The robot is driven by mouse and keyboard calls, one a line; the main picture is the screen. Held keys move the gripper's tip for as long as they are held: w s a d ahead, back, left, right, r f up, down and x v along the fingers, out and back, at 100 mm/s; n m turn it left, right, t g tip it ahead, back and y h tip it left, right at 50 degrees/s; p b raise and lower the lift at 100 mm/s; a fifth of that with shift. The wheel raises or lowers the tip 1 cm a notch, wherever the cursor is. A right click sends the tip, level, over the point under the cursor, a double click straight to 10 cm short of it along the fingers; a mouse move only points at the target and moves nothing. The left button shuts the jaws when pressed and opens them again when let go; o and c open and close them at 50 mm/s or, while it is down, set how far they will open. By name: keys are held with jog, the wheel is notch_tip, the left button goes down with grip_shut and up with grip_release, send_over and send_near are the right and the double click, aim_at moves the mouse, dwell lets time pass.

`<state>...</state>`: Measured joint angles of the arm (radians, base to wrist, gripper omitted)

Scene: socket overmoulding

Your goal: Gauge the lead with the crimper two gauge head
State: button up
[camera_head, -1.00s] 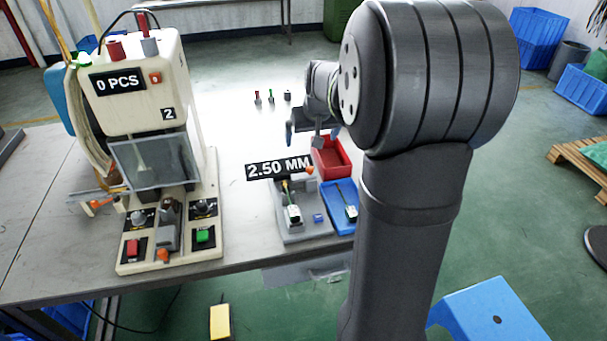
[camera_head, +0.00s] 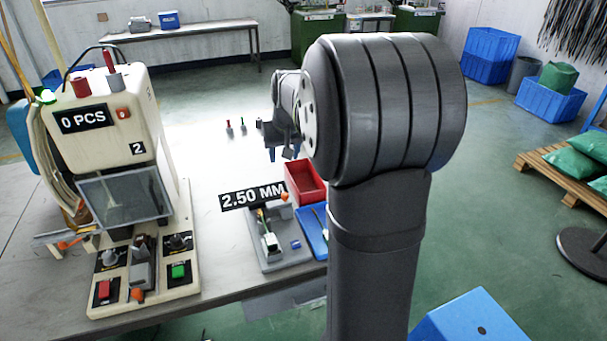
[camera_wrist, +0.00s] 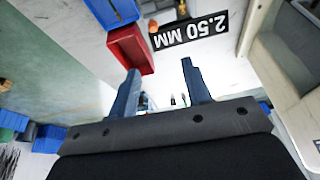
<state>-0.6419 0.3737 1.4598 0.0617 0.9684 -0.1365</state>
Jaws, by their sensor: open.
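The gauge (camera_head: 290,262) is a grey stand with a "2.50 MM" sign (camera_head: 253,196), which shows upside down in the wrist view (camera_wrist: 190,35). A lead with a white plug (camera_head: 270,243) and a yellow-green wire lies on the stand. The crimper marked "2" (camera_head: 112,115) is at the left. My gripper (camera_wrist: 160,66) is open and empty above the table, beyond the red bin; small pegs show between its fingers in the wrist view.
A red bin (camera_head: 304,182) and a blue tray (camera_head: 316,240) with part of a lead stand beside the gauge. The table (camera_head: 205,212) is clear between crimper and gauge. My arm hides the table's right side.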

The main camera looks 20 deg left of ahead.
aim_at(285, 194)
jog(key=w+a+f+m+g+h, duration=0.3)
jog(key=w+a, duration=0.2)
jog(key=w, duration=0.2)
jog(key=f, duration=1.7)
jog(key=shift+d, duration=0.25)
